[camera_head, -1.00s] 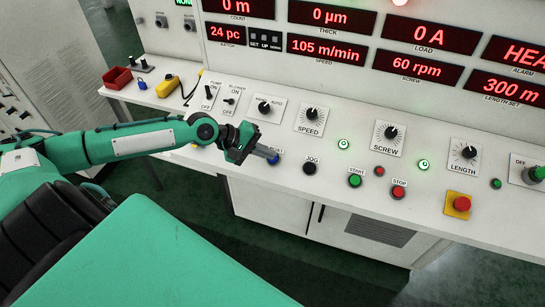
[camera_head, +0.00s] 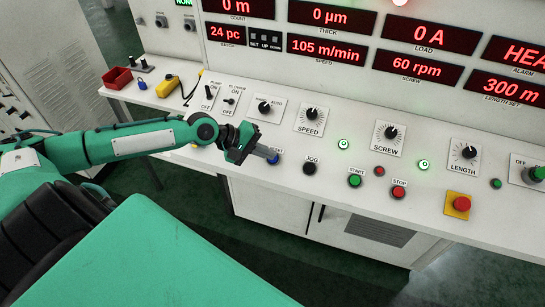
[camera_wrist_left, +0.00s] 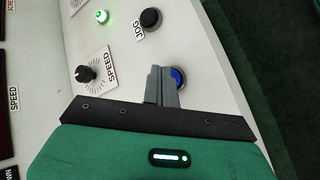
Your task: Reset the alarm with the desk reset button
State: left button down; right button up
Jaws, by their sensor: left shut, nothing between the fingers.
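The blue reset button (camera_head: 274,159) is on the sloped desk panel, left of the black JOG button. Its label is partly hidden by my gripper in the head view. My left gripper (camera_head: 266,154) is shut and empty, with its fingertips right at the blue button. In the left wrist view the shut fingers (camera_wrist_left: 161,84) lie beside and partly in front of the blue button (camera_wrist_left: 178,78). I cannot tell whether they touch it. The alarm display (camera_head: 525,55) shows red letters, cut off at the picture edge. My right gripper is not in view.
Close by are the JOG button (camera_head: 310,168), the SPEED knob (camera_head: 312,114), the green START button (camera_head: 355,180) and the red STOP button (camera_head: 399,192). A red emergency button (camera_head: 461,203) sits farther right. A yellow device (camera_head: 168,86) and red bin (camera_head: 117,78) lie at left.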

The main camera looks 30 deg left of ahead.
pick_arm(q)
jog(key=shift+w+f, duration=0.1)
jog(key=shift+w+f, duration=0.1)
jog(key=shift+f, duration=0.2)
dwell(0.3)
jog(key=shift+w+a+f, duration=0.1)
jog(key=shift+w+f, duration=0.1)
jog(key=shift+f, duration=0.25)
dwell(0.5)
jog(key=shift+r, duration=0.1)
jog(key=shift+s+r+p, duration=0.4)
jog(key=shift+r+p, duration=0.35)
jog(key=shift+p, duration=0.55)
jog(key=r+p, duration=0.1)
jog(key=p, duration=0.1)
jog(key=s+r+p, duration=0.1)
jog(key=r+p, duration=0.1)
jog(key=s+r+p, duration=0.1)
jog(key=p, duration=0.1)
jog(key=shift+s+d+r, duration=0.1)
jog(key=shift+d+r, duration=0.1)
jog(key=shift+d, duration=0.2)
